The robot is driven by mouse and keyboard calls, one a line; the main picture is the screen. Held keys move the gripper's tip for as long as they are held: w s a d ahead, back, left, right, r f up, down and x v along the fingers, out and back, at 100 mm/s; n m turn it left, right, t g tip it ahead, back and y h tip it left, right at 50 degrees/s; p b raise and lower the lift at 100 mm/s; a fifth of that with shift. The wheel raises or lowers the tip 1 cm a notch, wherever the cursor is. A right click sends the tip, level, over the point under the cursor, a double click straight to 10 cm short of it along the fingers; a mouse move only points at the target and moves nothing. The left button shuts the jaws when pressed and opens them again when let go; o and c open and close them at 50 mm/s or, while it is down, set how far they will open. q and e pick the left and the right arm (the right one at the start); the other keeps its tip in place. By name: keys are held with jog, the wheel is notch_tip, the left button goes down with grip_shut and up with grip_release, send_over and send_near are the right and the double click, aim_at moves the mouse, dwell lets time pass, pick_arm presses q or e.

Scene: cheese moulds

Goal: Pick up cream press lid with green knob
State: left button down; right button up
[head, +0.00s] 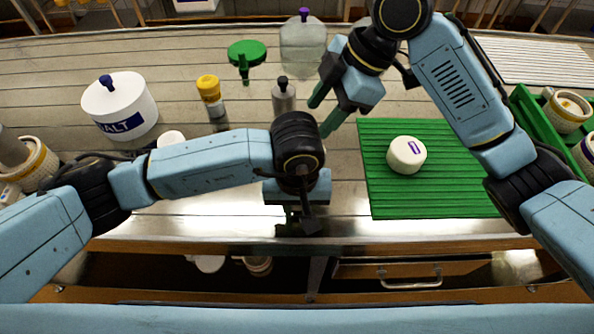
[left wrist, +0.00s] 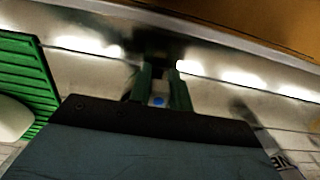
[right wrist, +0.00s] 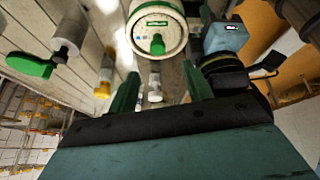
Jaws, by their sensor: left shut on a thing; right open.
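A round cream lid with a green knob and green label (right wrist: 157,22) shows in the right wrist view, beyond the fingertips and beside my left arm. In the head view a white round thing (head: 171,138), mostly hidden behind my left forearm, may be this lid; I cannot be sure. My right gripper (head: 318,117) is open and empty, above the table; its fingers frame the right wrist view (right wrist: 160,80) with the lid apart from them. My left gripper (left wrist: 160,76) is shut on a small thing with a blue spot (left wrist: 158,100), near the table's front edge. I cannot identify that thing.
A cream puck (head: 406,155) lies on a green mat (head: 440,195). A green crate (head: 535,115) is at right.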

jog(key=a+r+n+h, duration=0.3)
jog(key=a+n+h, duration=0.2)
jog(key=n, duration=1.3)
notch_tip(320, 180, down, 6)
jog(key=shift+s+d+f, duration=0.1)
jog(key=shift+d+f, duration=0.05)
jog(key=shift+f, duration=0.1)
jog(key=shift+w+d+f, duration=0.1)
jog(key=shift+f, duration=1.25)
jog(key=shift+w+d+f, duration=0.1)
jog(key=shift+f, duration=1.25)
jog(key=shift+c, duration=0.3)
grip_shut()
